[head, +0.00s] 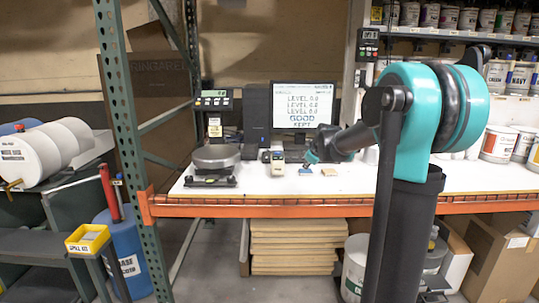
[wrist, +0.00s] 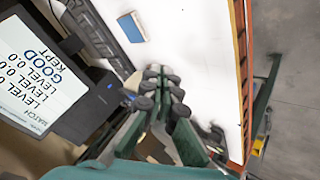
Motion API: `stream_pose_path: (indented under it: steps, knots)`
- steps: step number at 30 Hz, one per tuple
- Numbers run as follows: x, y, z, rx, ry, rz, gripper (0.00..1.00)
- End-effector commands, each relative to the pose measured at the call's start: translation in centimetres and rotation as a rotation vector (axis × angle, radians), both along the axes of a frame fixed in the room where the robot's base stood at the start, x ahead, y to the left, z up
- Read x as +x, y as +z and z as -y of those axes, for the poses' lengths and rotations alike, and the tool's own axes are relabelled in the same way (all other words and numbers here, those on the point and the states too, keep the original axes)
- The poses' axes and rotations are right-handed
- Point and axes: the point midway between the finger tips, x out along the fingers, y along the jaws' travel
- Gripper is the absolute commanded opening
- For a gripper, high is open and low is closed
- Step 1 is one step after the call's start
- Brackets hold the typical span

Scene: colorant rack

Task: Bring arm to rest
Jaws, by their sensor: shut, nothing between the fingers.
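My arm, teal and black, stands at the right of the head view and reaches left over the white bench (head: 440,180). My gripper (head: 308,160) is low over the bench, in front of the monitor (head: 300,106). In the wrist view my gripper (wrist: 160,78) has its dark fingers together with nothing held. The bench top (wrist: 200,45) lies below it. The monitor (wrist: 35,75) there reads "LEVEL 0.0", "GOOD" and "KEPT".
A scale (head: 213,158) and a small device (head: 277,157) stand to the left. A green rack post (head: 128,130) and orange beam (head: 250,207) edge the bench. Paint cans fill the right shelves.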

Motion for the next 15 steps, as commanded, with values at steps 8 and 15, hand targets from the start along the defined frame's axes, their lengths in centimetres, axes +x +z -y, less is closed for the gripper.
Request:
stream_pose_path:
  steps: [8, 15]
  knots:
    - [-4.2, -2.0, 0.3, 0.055, -0.072, -0.057, 0.0]
    - [-10.0, -4.9, 0.9, 0.125, -0.18, -0.135, 0.0]
